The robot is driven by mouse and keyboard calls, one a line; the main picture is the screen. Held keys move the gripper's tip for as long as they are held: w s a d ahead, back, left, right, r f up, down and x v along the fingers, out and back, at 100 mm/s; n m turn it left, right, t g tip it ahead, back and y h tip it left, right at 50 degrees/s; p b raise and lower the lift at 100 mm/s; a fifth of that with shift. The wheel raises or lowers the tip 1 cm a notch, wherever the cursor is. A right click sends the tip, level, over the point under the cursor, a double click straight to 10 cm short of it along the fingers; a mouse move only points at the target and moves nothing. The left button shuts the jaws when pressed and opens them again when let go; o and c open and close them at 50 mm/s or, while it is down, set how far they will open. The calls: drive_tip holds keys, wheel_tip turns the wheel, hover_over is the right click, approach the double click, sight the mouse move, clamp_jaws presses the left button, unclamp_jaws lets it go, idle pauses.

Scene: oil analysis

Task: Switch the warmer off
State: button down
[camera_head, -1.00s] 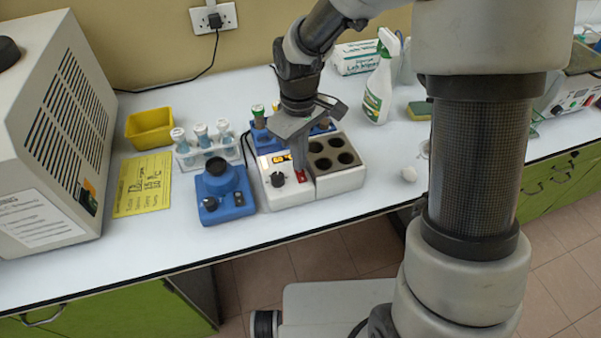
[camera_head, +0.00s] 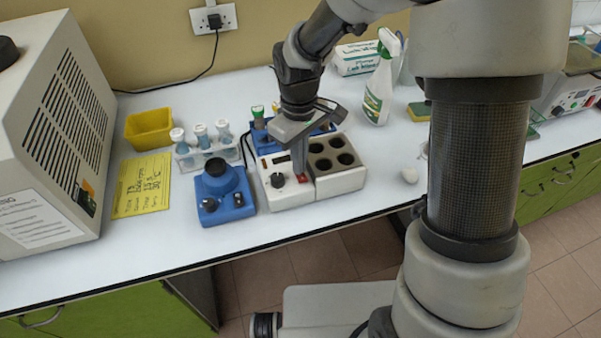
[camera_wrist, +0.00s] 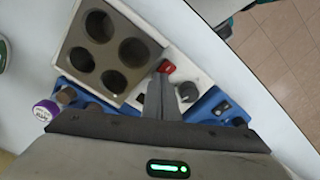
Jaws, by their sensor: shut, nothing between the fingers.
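The warmer (camera_head: 290,194) is a white unit with a dark block of round wells (camera_head: 335,158), a black knob (camera_head: 277,180) and a red switch (camera_head: 302,179). Its display (camera_head: 279,160) looks dark, partly covered by my gripper. My gripper (camera_head: 299,170) is shut and empty, pointing down with its fingertips at the red switch. In the wrist view the fingertips (camera_wrist: 161,75) are right beside or touching the red switch (camera_wrist: 167,67); exact contact is hard to tell. The wells (camera_wrist: 115,48) look empty there.
A blue device (camera_head: 226,195) stands close left of the warmer. Behind are a blue rack with tubes (camera_head: 264,137), a white rack of vials (camera_head: 206,150) and a yellow bin (camera_head: 150,128). A spray bottle (camera_head: 379,88) stands at back right. The counter right of the warmer is mostly clear.

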wheel_tip(320, 180, up, 7)
drive_tip(key=p, duration=0.5)
drive_tip(key=shift+f, duration=0.1)
idle(0.4)
drive_tip(key=s+d+r+m+t+p, duration=0.1)
drive_tip(key=s+d+r+m, duration=0.15)
drive_tip(key=r, duration=0.45)
drive_tip(key=s+d+r+m+t, duration=0.1)
drive_tip(key=s+d+r, duration=0.1)
drive_tip(key=d+r, duration=0.3)
drive_tip(key=s+d+r+m+t+p, duration=0.1)
drive_tip(key=s+d+r+m+t, duration=0.2)
drive_tip(key=s+r, duration=0.6)
drive_tip(key=s+d+m, duration=0.2)
drive_tip(key=s, duration=0.1)
drive_tip(key=shift+r+m+t+p, duration=0.25)
drive_tip(key=shift+m+t+p, duration=0.05)
drive_tip(key=shift+m+p, duration=0.1)
